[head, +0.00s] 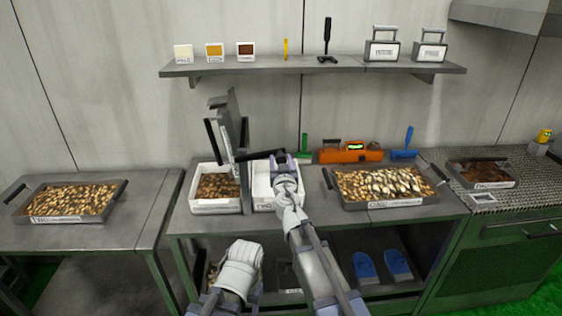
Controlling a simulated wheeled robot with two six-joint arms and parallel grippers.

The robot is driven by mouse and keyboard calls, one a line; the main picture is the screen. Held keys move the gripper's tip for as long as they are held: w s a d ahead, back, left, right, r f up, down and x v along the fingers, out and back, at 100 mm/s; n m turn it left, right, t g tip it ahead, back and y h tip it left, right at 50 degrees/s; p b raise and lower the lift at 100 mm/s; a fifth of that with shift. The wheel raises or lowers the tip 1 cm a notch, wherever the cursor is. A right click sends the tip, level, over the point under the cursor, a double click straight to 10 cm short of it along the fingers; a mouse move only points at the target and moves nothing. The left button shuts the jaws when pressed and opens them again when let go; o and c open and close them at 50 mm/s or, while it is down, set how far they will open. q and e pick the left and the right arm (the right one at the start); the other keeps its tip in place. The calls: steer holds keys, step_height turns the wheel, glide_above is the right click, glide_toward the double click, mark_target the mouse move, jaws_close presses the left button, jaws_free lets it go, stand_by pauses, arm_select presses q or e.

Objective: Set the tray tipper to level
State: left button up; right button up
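The tray tipper (231,128) stands on the middle bench between two white bins. Its dark grey tray is tilted steeply, nearly upright. A dark handle bar (258,155) reaches from it to the right. My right gripper (284,160) is at the right end of this bar, above the right white bin. Its fingers are small and partly hidden by its own body, so I cannot tell whether they close on the bar. My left arm is low in front of the bench, and its fingers do not show.
The left white bin (215,208) holds brown pieces. The right white bin (262,190) is partly hidden by my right arm. A full tray (405,202) and an orange device (337,156) stand to the right. A shelf (300,67) runs above the bench.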

jaws_close()
stand_by(1.1)
